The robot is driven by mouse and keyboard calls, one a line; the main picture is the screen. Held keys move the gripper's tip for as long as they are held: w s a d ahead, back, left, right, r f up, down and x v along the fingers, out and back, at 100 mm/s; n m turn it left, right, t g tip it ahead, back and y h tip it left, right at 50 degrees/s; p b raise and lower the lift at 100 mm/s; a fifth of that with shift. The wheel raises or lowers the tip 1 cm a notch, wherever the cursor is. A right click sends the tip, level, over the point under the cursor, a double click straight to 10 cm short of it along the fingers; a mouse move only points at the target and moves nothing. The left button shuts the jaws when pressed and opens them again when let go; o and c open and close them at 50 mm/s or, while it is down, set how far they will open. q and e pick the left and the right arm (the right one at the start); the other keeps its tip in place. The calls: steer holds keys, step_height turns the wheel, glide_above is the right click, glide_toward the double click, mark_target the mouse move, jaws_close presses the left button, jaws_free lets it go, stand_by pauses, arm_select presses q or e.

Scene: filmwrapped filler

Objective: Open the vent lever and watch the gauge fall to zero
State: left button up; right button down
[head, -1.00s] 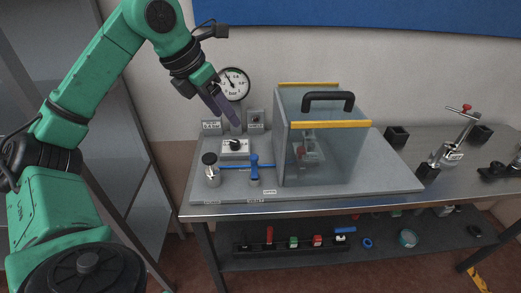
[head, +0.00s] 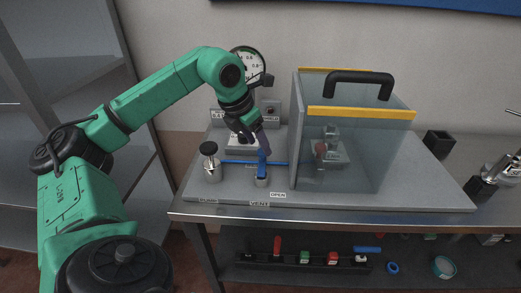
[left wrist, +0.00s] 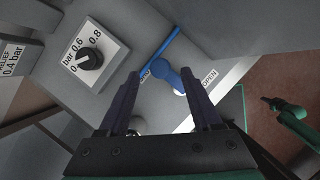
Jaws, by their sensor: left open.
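The blue vent lever (head: 262,168) stands on its fitting near the front of the grey board. In the left wrist view the lever (left wrist: 179,79) shows just beyond my fingertips, beside the OPEN label (left wrist: 209,78). My left gripper (head: 259,140) is open and points down over the lever from behind; its two dark fingers (left wrist: 163,82) are apart with nothing visibly held. Contact with the lever cannot be told.
A clear box (head: 340,150) with a black handle stands right of the lever. A blue pipe (head: 235,162) runs beside it, with a dark-capped metal canister (head: 211,163) on the left. A black knob (left wrist: 90,59) with a bar scale is behind. A lower shelf holds tools.

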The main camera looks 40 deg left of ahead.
mark_target(262, 162)
arm_select(q)
steer(key=x, duration=0.2)
steer(key=shift+w+f, duration=0.15)
steer(key=shift+f, duration=0.1)
jaws_close()
